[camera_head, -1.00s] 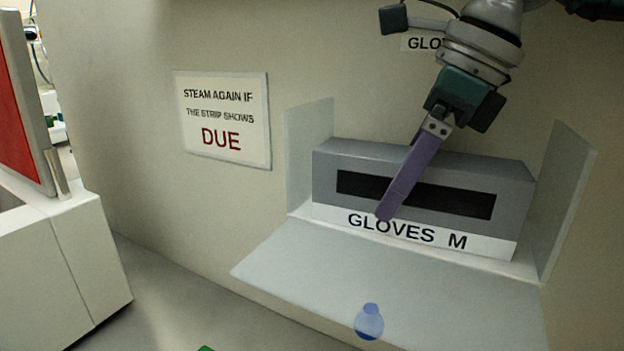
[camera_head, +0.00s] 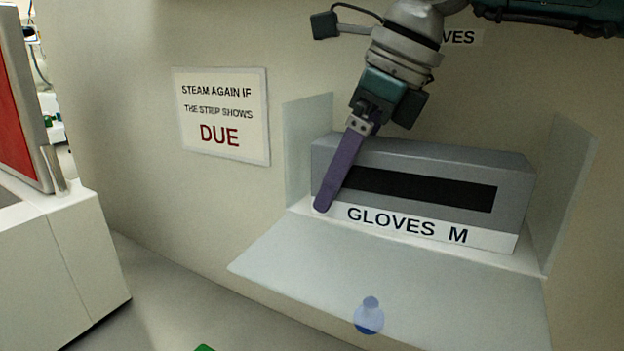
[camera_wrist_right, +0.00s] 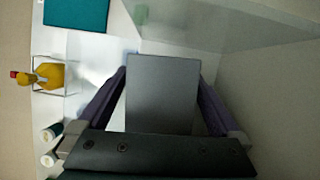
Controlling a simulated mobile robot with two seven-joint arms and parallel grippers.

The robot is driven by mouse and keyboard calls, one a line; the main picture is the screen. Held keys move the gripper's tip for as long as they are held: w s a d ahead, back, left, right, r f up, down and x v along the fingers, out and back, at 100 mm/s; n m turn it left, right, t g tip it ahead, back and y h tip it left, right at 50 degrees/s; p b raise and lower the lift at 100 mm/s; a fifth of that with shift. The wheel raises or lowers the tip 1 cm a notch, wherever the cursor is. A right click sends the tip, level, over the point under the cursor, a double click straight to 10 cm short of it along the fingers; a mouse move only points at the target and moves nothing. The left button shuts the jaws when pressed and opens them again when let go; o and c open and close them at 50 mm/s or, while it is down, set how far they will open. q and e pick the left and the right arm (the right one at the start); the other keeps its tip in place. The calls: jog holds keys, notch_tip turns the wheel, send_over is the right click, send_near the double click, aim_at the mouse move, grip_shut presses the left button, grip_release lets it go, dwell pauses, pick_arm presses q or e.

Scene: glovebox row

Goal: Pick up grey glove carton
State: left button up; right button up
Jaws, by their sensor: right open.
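The grey glove carton (camera_head: 430,165), a long box with a dark slot and a white "GLOVES M" band, sits on a pale shelf (camera_head: 390,280) against the wall. It also shows in the right wrist view (camera_wrist_right: 162,95) as a grey block between the fingers. My right gripper (camera_head: 340,180) comes down from above at the carton's left end. One purple finger is in front of the carton's face; the other is hidden in the head view. In the wrist view the gripper (camera_wrist_right: 165,75) is open, a finger on either side of the carton. Contact cannot be told. My left gripper is out of view.
Upright side panels (camera_head: 308,150) flank the carton at left and right (camera_head: 567,200). A "DUE" sign (camera_head: 221,116) hangs on the wall. A blue, translucent round object (camera_head: 369,317) shows at the shelf's front. A white cabinet (camera_head: 60,270) stands at the left.

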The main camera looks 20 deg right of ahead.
jog(key=shift+f, duration=0.25)
jog(key=shift+c, duration=0.2)
jog(key=c, duration=1.2)
jog(key=shift+r, duration=0.1)
jog(key=shift+c, duration=0.2)
